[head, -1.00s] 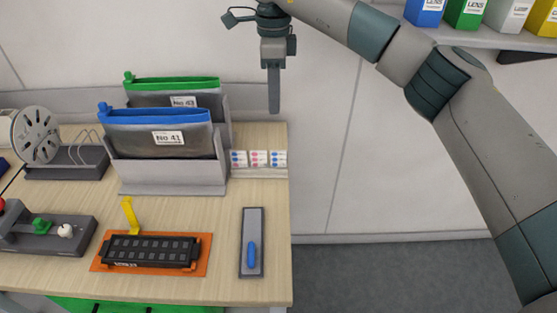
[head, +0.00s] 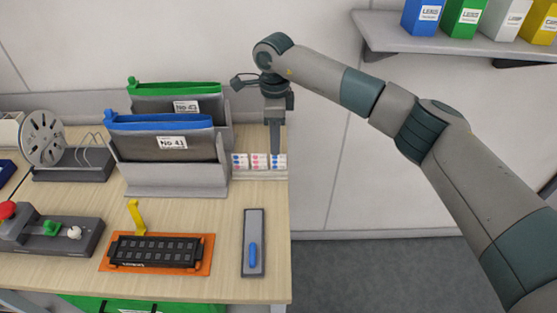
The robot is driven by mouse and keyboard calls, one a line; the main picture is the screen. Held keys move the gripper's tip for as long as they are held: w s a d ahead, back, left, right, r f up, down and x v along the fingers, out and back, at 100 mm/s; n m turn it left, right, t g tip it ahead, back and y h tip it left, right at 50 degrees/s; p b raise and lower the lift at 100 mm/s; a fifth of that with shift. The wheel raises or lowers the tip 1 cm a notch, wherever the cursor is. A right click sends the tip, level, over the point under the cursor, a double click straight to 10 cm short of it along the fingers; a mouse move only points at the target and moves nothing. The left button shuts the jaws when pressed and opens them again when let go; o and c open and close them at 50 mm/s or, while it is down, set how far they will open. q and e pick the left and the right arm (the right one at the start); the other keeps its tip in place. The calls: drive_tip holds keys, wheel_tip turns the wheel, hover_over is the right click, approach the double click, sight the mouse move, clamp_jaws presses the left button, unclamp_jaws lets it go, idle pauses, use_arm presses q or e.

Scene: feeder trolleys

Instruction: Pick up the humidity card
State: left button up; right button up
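Three small white cards with coloured dots stand in a row on a pale rack (head: 258,173) at the table's back right edge; they look like humidity cards. The left card (head: 240,161) and middle card (head: 258,161) are in plain view. The right card (head: 281,162) is partly covered by my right gripper (head: 276,152). The gripper points straight down, its tip in front of or at the top of that card. I cannot tell whether it touches. Its fingers show edge-on as one dark bar, so the opening is hidden. My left gripper is out of view.
Left of the cards, a grey stand (head: 178,180) holds a blue-topped pouch (head: 160,140) and a green-topped pouch (head: 178,92). In front are an orange tray (head: 207,262) with a black block and a grey plate (head: 252,228) with a blue handle. A shelf (head: 440,43) hangs upper right.

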sight(278, 164)
drive_tip(key=shift+f, duration=0.35)
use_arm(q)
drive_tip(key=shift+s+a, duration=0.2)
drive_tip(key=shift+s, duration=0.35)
